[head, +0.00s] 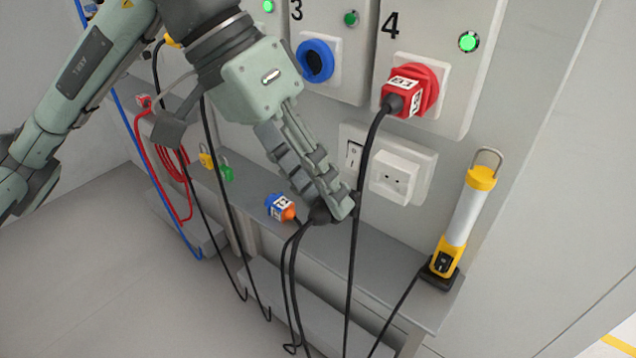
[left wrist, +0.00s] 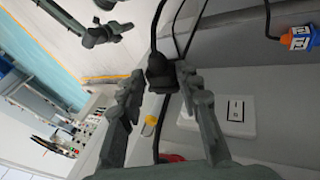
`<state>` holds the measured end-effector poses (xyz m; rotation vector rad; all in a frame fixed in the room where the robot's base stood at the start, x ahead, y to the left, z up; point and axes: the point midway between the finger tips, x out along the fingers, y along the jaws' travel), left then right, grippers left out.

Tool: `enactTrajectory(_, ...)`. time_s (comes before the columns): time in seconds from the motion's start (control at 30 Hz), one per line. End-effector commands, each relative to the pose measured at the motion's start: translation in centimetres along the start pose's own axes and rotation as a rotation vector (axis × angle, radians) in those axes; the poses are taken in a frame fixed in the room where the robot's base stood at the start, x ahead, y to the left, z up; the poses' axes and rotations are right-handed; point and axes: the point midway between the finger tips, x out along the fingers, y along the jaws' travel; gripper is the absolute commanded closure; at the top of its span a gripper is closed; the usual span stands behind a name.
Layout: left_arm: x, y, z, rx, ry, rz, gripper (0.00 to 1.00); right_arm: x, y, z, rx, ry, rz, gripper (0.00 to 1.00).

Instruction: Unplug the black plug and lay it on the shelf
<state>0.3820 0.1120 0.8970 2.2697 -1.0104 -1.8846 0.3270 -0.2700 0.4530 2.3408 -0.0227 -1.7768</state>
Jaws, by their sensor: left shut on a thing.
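The black plug (head: 319,212) is at the fingertips of my left gripper (head: 338,203), its cable hanging down past the shelf edge. My left gripper is shut on it. In the left wrist view the black plug (left wrist: 160,74) shows between the fingers (left wrist: 158,88). The white socket (head: 394,178) on the wall is empty, and the plug is apart from it. The grey shelf (head: 372,257) runs below the gripper; I cannot tell whether the plug touches it. What looks like my right gripper (left wrist: 102,35) shows dark and small in the left wrist view, its jaw state unclear.
A blue and orange plug (head: 281,207) lies on the shelf left of the gripper. A yellow work lamp (head: 464,220) stands at the right end. A red plug (head: 408,96) sits in station 4, its cable hanging near the fingertips. Padlocks (head: 224,171) lie farther left.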

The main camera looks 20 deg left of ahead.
Motion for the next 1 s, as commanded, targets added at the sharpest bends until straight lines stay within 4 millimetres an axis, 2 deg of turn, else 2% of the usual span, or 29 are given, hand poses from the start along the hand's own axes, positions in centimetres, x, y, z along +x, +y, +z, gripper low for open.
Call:
enactTrajectory(0.03,0.0,0.0,0.0,0.0,0.001,0.0,0.7,-0.1,0.1,-0.1,-0.003,0.002,0.003,1.0)
enactTrajectory(0.27,0.0,0.0,0.0,0.0,0.001,0.0,0.99,-0.2,0.4,-0.2,-0.007,0.005,0.008,1.0)
enactTrajectory(0.3,0.0,0.0,0.0,0.0,0.001,0.0,1.0,-0.3,0.4,-0.2,-0.007,0.005,0.007,1.0)
enactTrajectory(1.0,-0.3,0.2,1.0,-0.001,0.002,0.001,1.0,0.2,0.0,0.0,-0.001,0.003,0.002,1.0)
